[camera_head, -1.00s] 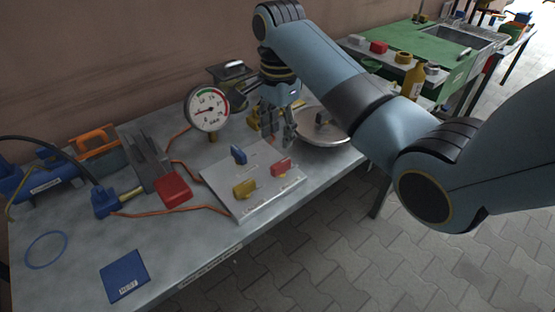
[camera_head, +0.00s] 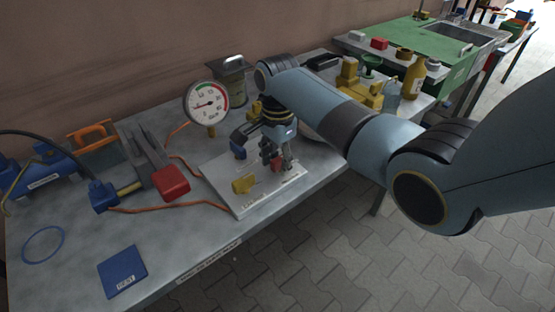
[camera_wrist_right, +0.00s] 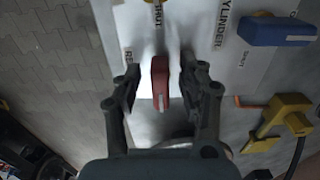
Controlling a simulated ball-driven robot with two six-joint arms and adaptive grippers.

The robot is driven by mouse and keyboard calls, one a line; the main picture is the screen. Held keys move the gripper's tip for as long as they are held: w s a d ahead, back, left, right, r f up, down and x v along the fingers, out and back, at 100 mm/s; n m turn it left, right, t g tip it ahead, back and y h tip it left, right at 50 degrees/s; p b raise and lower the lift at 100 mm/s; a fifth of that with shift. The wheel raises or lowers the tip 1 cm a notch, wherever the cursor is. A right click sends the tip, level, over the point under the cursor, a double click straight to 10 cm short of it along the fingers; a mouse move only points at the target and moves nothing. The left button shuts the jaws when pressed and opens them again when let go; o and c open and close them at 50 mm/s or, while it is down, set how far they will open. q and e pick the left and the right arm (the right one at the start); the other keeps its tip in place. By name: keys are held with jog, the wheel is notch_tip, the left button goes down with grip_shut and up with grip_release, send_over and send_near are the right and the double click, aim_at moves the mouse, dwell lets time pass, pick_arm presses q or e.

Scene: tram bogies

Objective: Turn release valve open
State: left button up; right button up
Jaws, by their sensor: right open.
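The valve panel (camera_head: 222,176) is a pale sloped plate on the bench with three coloured handles. The red handle (camera_head: 277,167) sits at its right and is partly hidden by my right gripper (camera_head: 279,163). In the right wrist view, the red handle (camera_wrist_right: 160,83) stands between the two open fingers of my right gripper (camera_wrist_right: 161,88), with a gap visible on each side. A cut-off label starting "RE" is beside it. The blue handle (camera_head: 238,152) and yellow handle (camera_head: 243,185) are clear of the fingers. My left gripper is not in view.
A round pressure gauge (camera_head: 206,104) stands behind the panel. A red block (camera_head: 172,183) with grey bars lies left of it, with orange hoses near. A blue booklet (camera_head: 122,271) and blue ring (camera_head: 43,245) lie at the front left. A yellow bottle (camera_head: 414,77) stands farther right.

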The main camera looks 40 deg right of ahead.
grip_shut()
